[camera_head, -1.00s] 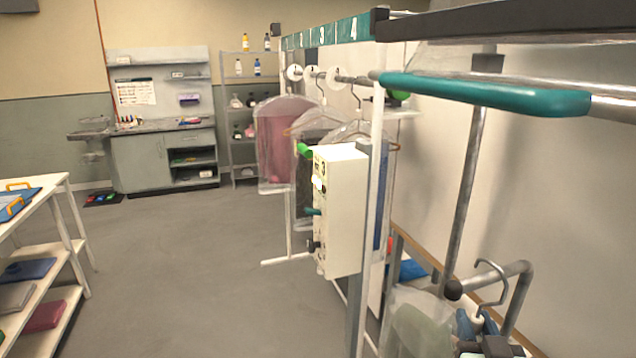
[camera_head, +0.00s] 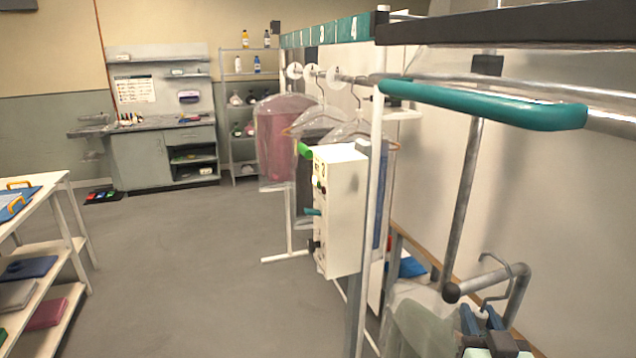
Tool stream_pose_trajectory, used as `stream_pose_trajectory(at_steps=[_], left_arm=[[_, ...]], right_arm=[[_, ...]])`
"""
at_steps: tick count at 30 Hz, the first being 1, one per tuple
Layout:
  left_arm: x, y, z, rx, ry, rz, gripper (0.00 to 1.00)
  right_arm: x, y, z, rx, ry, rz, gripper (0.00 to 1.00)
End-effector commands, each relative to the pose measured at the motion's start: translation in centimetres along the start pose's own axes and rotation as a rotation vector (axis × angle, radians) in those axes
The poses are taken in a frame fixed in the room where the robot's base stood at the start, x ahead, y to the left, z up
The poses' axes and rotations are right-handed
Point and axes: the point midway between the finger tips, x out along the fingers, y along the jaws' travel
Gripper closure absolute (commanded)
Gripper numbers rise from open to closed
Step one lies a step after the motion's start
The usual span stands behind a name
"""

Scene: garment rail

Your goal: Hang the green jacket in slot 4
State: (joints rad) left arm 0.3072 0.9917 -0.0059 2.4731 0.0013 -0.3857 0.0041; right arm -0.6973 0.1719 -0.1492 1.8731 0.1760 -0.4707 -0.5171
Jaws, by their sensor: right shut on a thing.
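The green jacket (camera_head: 425,327) is pale green in a clear cover, low at the bottom right, cut off by the picture edge. Its metal hanger hook (camera_head: 508,268) rises above it, beside a grey bent tube. My right gripper (camera_head: 482,322) has blue fingers and is shut on the jacket's hanger near the hook's base; the exact grip is partly hidden. The garment rail (camera_head: 358,80) runs away from me, far above the gripper. The slot 4 sign (camera_head: 353,27) is the nearest number on the teal strip. My left gripper is not in view.
A pink garment (camera_head: 275,143) and darker covered garments hang on the rail between white discs (camera_head: 335,78). A white control box (camera_head: 341,210) and upright post (camera_head: 373,170) stand before them. A teal bar (camera_head: 480,105) crosses the upper right.

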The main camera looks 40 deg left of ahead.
Motion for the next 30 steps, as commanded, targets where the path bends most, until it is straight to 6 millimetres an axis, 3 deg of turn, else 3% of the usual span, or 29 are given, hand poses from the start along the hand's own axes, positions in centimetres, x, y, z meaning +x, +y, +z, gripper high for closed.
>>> stream_pose_trajectory(at_steps=[30], left_arm=[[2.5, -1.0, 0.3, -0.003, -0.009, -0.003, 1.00]], right_arm=[[-5.0, 2.7, -0.2, 0.000, 0.008, 0.001, 1.00]])
